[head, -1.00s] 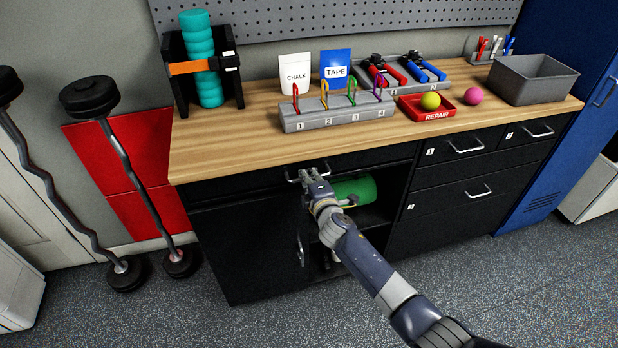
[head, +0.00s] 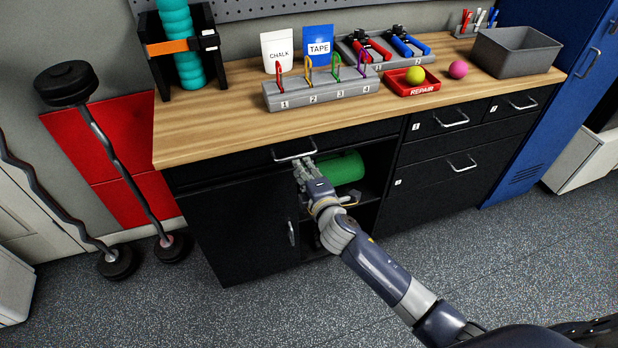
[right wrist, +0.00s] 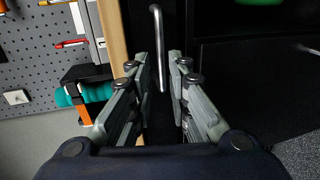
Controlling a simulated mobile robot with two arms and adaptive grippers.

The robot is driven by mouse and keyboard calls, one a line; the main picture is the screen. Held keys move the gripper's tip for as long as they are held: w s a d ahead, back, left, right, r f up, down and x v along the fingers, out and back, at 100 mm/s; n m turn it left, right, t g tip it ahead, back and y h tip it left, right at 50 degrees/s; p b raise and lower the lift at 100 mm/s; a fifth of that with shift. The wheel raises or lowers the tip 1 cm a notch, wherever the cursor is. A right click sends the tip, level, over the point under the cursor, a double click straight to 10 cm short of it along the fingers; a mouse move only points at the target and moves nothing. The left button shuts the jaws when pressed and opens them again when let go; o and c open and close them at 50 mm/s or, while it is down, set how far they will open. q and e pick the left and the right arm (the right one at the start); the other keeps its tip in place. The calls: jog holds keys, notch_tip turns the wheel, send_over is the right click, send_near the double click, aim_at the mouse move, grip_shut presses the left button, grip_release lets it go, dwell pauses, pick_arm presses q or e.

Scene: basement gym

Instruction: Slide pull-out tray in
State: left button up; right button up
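The pull-out tray (head: 225,172) is the black, drawer-like front right under the wooden worktop. My right gripper (head: 302,165) is just in front of and slightly below the handle. In the right wrist view, the fingers (right wrist: 161,72) are apart with a dark gap between them, and the handle (right wrist: 157,40) lies mostly beyond the fingertips, not clamped. My left gripper is not in view.
Below the tray are a closed cabinet door (head: 240,235) and an open shelf with a green cylinder (head: 346,168). The worktop (head: 215,125) holds a numbered rack (head: 320,94), a red repair tray (head: 412,88) and a grey bin (head: 515,60). Barbells stand at left. Floor in front is clear.

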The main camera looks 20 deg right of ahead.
jog(key=shift+v, duration=1.85)
jog(key=s+d+f+m+g, duration=0.25)
jog(key=s+f, duration=0.35)
jog(key=f, duration=0.5)
jog(key=s+d+f+m+g+h, duration=0.1)
jog(key=s+d+f+m+g, duration=0.3)
jog(key=f, duration=0.7)
jog(key=s+f+m+g, duration=0.1)
jog(key=s+f, duration=0.6)
jog(key=f, duration=0.4)
jog(key=s+f+m+g, duration=0.2)
jog(key=s+f, duration=0.3)
jog(key=s, duration=0.6)
jog(key=s+d+f+m+g, duration=0.1)
jog(key=s+f+m, duration=0.3)
jog(key=s, duration=0.8)
jog(key=s+d+f+m+g, duration=0.1)
jog(key=s+f+m+g, duration=0.2)
jog(key=s+f, duration=0.5)
jog(key=s+g, duration=0.1)
jog(key=s, duration=0.3)
jog(key=shift+s+d, duration=0.2)
jog(key=shift+s, duration=0.05)
